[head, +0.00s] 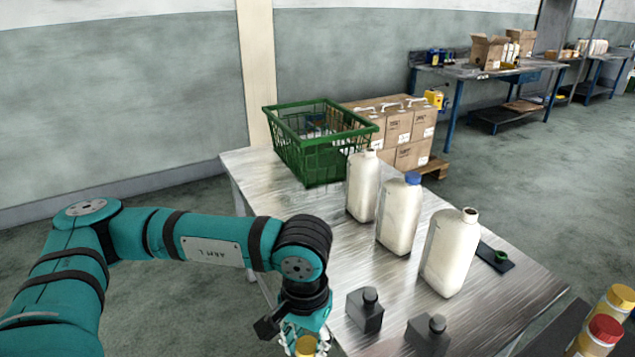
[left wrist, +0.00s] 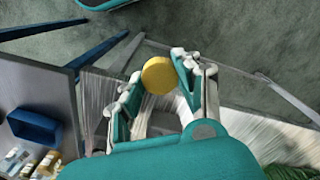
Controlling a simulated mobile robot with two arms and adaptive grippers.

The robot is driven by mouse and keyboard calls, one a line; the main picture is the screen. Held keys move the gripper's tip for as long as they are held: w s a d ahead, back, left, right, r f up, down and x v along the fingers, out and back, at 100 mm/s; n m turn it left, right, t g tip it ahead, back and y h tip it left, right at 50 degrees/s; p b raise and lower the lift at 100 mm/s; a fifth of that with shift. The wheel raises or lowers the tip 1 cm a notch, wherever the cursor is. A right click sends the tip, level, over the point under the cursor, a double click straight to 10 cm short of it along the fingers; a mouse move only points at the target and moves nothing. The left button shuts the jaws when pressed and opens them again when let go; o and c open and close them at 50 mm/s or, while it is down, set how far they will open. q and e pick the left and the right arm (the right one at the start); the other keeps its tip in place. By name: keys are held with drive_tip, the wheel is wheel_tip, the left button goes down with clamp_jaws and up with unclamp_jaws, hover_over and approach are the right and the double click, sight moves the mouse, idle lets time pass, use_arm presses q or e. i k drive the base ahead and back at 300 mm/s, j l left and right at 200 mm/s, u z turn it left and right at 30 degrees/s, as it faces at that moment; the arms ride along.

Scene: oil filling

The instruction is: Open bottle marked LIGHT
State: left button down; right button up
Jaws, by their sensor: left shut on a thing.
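My left gripper (head: 305,335) is at the bottom of the head view, at the near left edge of the table. It is shut on a yellow cap (head: 306,346). The left wrist view shows the round yellow cap (left wrist: 158,76) between the fingers (left wrist: 155,95); I cannot tell whether a bottle is under it. Three white bottles stand upright on the table: one without a cap (head: 363,186), one with a blue cap (head: 400,215) and a nearer one with an open-looking dark neck (head: 450,252). No LIGHT marking is readable. My right gripper is out of view.
The metal table (head: 290,205) carries a green basket (head: 318,150) at the back and two dark blocks (head: 365,312) (head: 428,338) in front. A yellow-capped jar (head: 612,305) and a red-capped jar (head: 597,338) are at lower right. Cardboard boxes (head: 405,135) stand behind.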

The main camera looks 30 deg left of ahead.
sight(454, 236)
drive_tip(key=i+j, duration=0.15)
drive_tip(key=j, duration=0.3)
drive_tip(key=i+j+z, duration=0.1)
drive_tip(key=j, duration=0.4)
drive_tip(key=i+j, duration=0.15)
drive_tip(key=j, duration=0.3)
drive_tip(key=i+j, duration=0.15)
drive_tip(key=j, duration=0.35)
drive_tip(key=i+j+z, duration=0.1)
drive_tip(key=j, duration=0.4)
drive_tip(key=i+j, duration=0.15)
drive_tip(key=j, duration=0.3)
drive_tip(key=i+j+z, duration=0.1)
drive_tip(key=z, duration=1.4)
drive_tip(key=i, duration=0.4)
